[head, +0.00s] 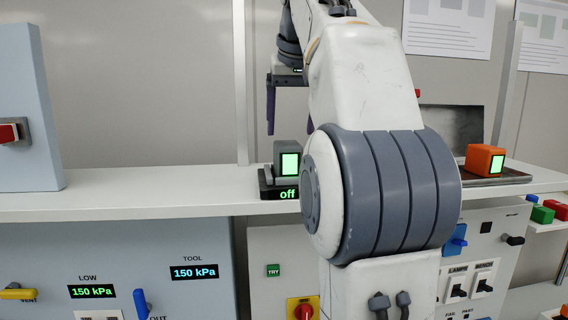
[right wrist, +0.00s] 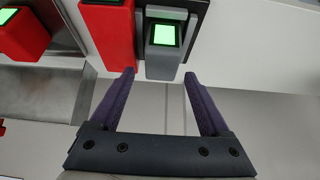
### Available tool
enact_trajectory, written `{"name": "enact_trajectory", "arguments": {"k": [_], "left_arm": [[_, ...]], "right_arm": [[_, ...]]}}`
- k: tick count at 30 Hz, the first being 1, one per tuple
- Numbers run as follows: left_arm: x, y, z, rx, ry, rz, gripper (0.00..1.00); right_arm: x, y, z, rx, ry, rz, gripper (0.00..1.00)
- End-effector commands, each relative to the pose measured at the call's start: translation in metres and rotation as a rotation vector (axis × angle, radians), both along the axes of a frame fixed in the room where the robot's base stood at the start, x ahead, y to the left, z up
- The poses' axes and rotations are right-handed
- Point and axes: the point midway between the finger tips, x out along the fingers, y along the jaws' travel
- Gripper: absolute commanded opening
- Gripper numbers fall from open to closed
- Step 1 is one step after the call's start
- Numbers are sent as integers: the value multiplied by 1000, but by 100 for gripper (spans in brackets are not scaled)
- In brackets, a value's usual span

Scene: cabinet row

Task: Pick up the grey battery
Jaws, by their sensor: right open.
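The grey battery (head: 279,150) stands upright on the white shelf, in a black dock (head: 266,186) marked "off", with a lit green panel on its face. My right gripper (head: 290,128) is open with its purple fingers pointing down, just above the battery in the head view. My arm hides part of what is to the right. In the right wrist view, a grey block with a green panel, which looks like the battery (right wrist: 161,64), lies just beyond and between the open fingertips (right wrist: 159,75). The fingers hold nothing. My left gripper is not in view.
An orange block (head: 479,158) with a green panel stands on the shelf at right. In the right wrist view a red block (right wrist: 108,35) is close beside the grey one, and another red block (right wrist: 28,36) is farther left. The shelf (head: 150,198) left of the dock is clear.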

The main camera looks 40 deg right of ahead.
Motion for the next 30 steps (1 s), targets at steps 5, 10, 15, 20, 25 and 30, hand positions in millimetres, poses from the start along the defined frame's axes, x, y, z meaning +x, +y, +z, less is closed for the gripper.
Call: {"name": "enact_trajectory", "arguments": {"k": [5, 10, 15, 20, 25, 30], "left_arm": [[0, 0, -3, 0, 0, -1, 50], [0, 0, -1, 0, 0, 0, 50], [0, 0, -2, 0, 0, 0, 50], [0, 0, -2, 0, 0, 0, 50], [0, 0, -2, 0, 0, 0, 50], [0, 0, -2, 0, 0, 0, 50]], "right_arm": [[6, -2, -11, -1, -2, 1, 80], [21, -8, -29, 2, 2, 1, 80], [30, -14, -47, 0, 0, 1, 80], [33, -15, -51, -1, -3, 1, 80], [32, -15, -50, -1, -3, 1, 65], [32, -15, -50, -2, -2, 2, 0]]}}
